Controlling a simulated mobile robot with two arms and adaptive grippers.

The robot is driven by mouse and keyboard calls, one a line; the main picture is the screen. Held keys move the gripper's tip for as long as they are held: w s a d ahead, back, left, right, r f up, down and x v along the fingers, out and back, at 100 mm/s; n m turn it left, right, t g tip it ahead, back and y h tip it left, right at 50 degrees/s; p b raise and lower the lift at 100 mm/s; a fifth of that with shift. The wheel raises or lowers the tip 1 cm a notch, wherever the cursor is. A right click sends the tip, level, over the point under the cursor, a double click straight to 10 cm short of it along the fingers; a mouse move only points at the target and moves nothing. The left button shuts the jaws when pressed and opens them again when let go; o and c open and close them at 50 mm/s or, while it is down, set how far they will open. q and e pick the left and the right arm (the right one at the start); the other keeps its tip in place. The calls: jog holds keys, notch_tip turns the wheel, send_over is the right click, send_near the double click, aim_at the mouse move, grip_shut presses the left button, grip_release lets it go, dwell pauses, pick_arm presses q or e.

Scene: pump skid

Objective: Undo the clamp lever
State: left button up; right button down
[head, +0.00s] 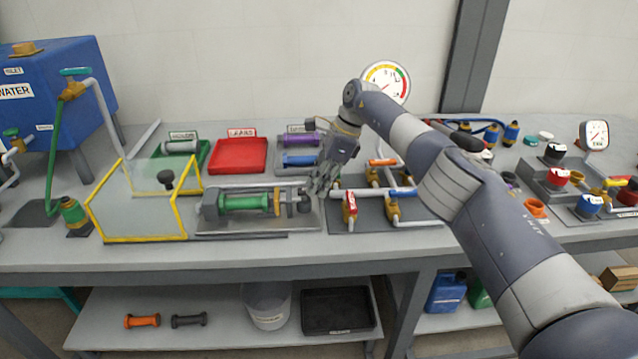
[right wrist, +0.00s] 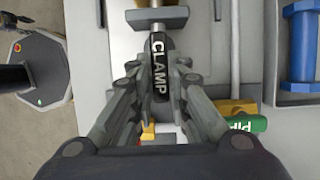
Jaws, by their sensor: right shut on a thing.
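The clamp lever (right wrist: 159,68) is a dark bar lettered CLAMP in the right wrist view, lying between my right gripper's fingers. My right gripper (right wrist: 160,82) is shut on it. In the head view the right gripper (head: 318,188) is at the right end of the pump plate (head: 218,226), and its fingers largely hide the lever there. A green cylinder (head: 245,201) lies in the holder on that plate, left of the gripper. My left gripper is not in view.
A yellow-edged clear guard (head: 137,239) stands open at left. Red (head: 238,168) and green (head: 162,150) trays lie behind the plate. Pipework with a red-handled valve (head: 350,206) stands close right of the gripper. A blue tank (head: 55,85) is at far left.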

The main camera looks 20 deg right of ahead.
jog(key=shift+w+r, duration=0.1)
jog(key=c, duration=1.8)
grip_release()
jog(key=v, duration=1.2)
jog(key=shift+d, duration=0.1)
